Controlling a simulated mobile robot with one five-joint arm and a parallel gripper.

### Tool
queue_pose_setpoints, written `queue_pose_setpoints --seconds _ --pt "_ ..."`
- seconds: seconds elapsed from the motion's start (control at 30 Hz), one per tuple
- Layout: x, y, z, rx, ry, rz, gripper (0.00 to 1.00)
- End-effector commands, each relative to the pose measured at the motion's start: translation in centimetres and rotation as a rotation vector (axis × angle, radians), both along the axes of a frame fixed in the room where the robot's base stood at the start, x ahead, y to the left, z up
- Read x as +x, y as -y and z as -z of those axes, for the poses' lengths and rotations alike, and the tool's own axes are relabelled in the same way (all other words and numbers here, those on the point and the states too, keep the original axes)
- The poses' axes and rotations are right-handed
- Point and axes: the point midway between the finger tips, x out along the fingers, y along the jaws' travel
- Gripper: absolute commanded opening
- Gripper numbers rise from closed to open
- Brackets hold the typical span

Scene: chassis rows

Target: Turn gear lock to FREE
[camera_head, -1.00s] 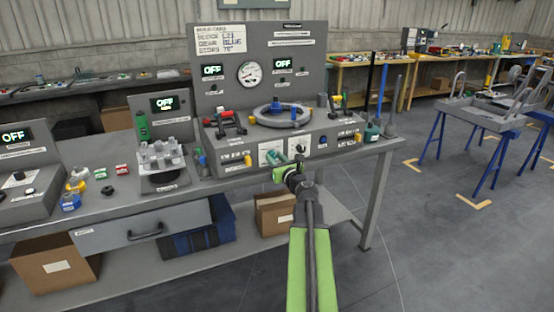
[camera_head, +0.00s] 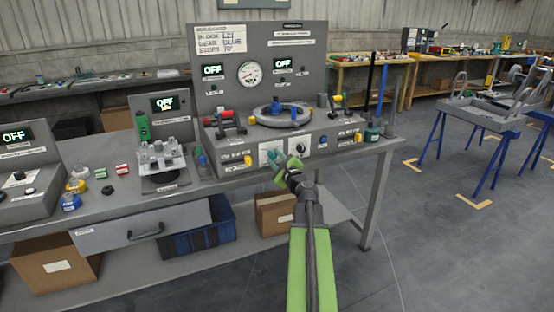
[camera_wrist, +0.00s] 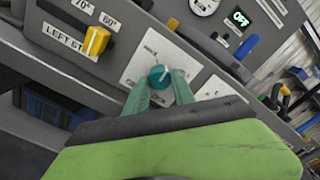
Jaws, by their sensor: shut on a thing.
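The gear lock appears to be a round teal knob (camera_wrist: 159,77) on a white plate (camera_wrist: 146,60) in the panel's sloped front. A short white mark shows on the knob, but the plate's lettering is too small to read. In the wrist view, my gripper (camera_wrist: 161,84) has its green fingertips on either side of the knob, shut on it. In the head view, my gripper (camera_head: 281,163) is at the panel front and partly hides the plate and knob.
Left of the knob is a yellow lever (camera_wrist: 97,41); a second white plate with a dark knob (camera_head: 300,147) is to its right.

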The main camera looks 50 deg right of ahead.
Motion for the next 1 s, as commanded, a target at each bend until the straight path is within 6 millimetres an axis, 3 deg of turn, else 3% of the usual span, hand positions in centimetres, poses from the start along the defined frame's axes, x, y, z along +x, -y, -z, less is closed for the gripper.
queue_pose_setpoints --seconds 0.6,1.0 --pt "-0.22 0.09 0.06 -0.509 -0.208 0.002 0.00" --pt "-0.24 0.11 0.06 -0.685 -0.280 0.001 0.00"
